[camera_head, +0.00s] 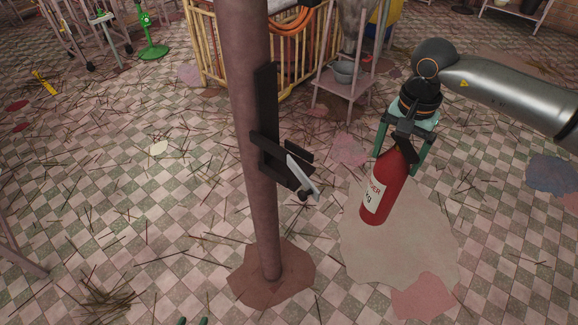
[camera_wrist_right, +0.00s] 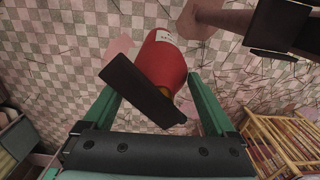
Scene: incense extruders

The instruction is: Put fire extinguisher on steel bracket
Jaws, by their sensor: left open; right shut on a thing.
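The red fire extinguisher (camera_head: 384,188) hangs nearly upright, slightly tilted, above the floor, with a white label on its side. My right gripper (camera_head: 402,150) is shut on its top near the black handle. In the right wrist view, the red body (camera_wrist_right: 165,58) and black handle (camera_wrist_right: 138,88) show between the green fingers (camera_wrist_right: 152,108). The dark bracket (camera_head: 267,118) is fixed to a round pole, left of the extinguisher and apart from it. Its lower arms and a pale strap (camera_head: 302,178) stick out rightward.
The brownish pole (camera_head: 255,215) stands upright in the middle. Behind are a yellow barred crib (camera_head: 215,60) and a small stand with a metal bowl (camera_head: 343,72). The tiled floor holds scattered sticks and flat stains. The space between extinguisher and bracket looks clear.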

